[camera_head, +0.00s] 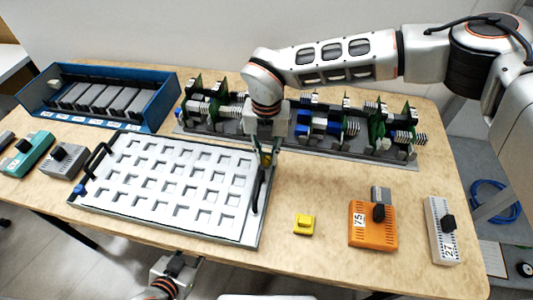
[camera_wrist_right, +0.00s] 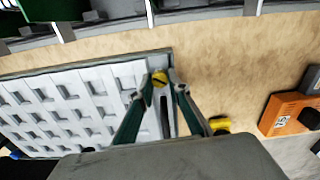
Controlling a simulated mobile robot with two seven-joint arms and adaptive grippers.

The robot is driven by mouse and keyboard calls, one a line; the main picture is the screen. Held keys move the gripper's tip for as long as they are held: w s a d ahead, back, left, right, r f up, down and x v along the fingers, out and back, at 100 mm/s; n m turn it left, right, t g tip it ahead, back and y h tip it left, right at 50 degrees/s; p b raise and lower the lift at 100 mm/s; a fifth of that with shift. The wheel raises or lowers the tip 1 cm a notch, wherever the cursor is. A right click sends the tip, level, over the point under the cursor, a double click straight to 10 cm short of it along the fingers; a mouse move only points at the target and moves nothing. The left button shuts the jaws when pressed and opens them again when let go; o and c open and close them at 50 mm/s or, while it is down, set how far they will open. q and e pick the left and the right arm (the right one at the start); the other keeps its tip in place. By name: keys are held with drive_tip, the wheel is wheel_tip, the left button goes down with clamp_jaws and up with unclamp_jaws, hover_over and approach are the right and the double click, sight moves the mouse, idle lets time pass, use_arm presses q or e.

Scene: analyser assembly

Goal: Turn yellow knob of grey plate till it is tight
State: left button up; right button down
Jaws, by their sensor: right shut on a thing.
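The grey plate (camera_head: 160,222) with rows of square recesses lies flat on the table, left of centre. Its yellow knob (camera_wrist_right: 160,78) is at the far right corner, and in the wrist view it sits between my fingertips. My right gripper (camera_head: 267,158) reaches down onto that corner and is shut on the yellow knob; its fingertips (camera_wrist_right: 161,88) touch the knob from both sides. In the head view the gripper mostly hides the knob. A blue knob (camera_head: 80,189) is at the plate's left end. My left gripper (camera_head: 178,265) is partly visible below the table's front edge; its fingers are unclear.
A blue crate (camera_head: 150,105) holds several grey modules at the back left. A rack (camera_head: 350,152) of circuit boards stands behind the plate. Black handles flank the plate.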

drive_tip(key=m, duration=0.6)
drive_tip(key=shift+w+r, duration=0.1)
drive_tip(key=shift+r, duration=0.1)
drive_tip(key=m, duration=0.4)
drive_tip(key=shift+p, duration=0.3)
drive_tip(key=m, duration=0.3)
drive_tip(key=shift+m, duration=0.4)
drive_tip(key=m, duration=0.5)
drive_tip(key=m+p, duration=0.1)
drive_tip(key=m, duration=0.4)
drive_tip(key=shift+w, duration=0.1)
drive_tip(key=shift+r+m, duration=0.1)
drive_tip(key=shift+m, duration=0.3)
drive_tip(key=c, duration=2.1)
unclamp_jaws()
drive_tip(key=shift+o, duration=1)
